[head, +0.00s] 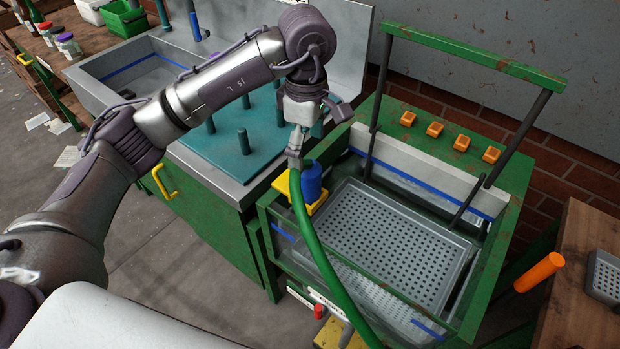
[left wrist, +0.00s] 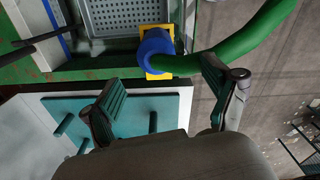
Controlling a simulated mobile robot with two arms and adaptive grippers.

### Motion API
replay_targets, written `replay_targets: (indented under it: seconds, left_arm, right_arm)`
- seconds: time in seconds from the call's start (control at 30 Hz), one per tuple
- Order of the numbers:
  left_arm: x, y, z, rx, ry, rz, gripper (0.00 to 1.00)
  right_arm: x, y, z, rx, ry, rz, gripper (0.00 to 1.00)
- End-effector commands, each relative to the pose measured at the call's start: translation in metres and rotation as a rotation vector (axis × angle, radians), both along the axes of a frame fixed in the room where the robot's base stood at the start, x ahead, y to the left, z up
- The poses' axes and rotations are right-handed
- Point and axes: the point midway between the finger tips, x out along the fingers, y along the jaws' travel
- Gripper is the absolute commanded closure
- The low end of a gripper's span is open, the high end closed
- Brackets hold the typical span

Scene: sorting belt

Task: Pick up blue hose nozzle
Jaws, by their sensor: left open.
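The blue hose nozzle (head: 312,181) is a short blue cylinder on a yellow holder (head: 294,192) at the left corner of the green wash station. A thick green hose (head: 312,245) runs from it. In the left wrist view the nozzle (left wrist: 156,50) lies beyond the fingertips, between their directions, with the yellow holder behind it. My left gripper (head: 316,130) is open and empty, just above the nozzle in the head view; its spread fingers show in the left wrist view (left wrist: 158,78). One fingertip overlaps the hose there; I cannot tell if they touch. My right gripper is not in view.
The green-framed station holds a grey perforated tray (head: 405,235) and has a raised bar frame (head: 470,58). A teal peg board (head: 225,150) is on the left bench. Orange buttons (head: 435,129) line the back. An orange cylinder (head: 540,272) is at right.

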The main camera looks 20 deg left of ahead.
Motion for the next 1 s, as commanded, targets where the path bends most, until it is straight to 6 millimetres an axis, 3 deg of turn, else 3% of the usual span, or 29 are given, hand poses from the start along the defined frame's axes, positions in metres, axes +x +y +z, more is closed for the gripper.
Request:
replay_targets:
  seconds: [0.1,0.3,0.57,0.8,1.0]
  left_arm:
    - [-0.002,-0.001,-0.025,-0.003,0.007,0.000,0.13]
    - [-0.001,-0.001,-0.058,-0.005,0.004,0.000,0.13]
    - [0.001,-0.001,-0.077,-0.005,0.007,-0.001,0.13]
    - [0.005,-0.001,-0.112,-0.008,0.005,-0.001,0.13]
    - [0.006,-0.001,-0.120,-0.006,0.002,-0.002,0.13]
  right_arm:
    - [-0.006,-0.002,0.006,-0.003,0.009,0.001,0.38]
    - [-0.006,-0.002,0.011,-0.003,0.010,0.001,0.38]
    - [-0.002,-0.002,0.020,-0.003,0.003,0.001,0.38]
    - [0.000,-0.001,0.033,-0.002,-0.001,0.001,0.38]
    - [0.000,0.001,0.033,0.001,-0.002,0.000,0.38]
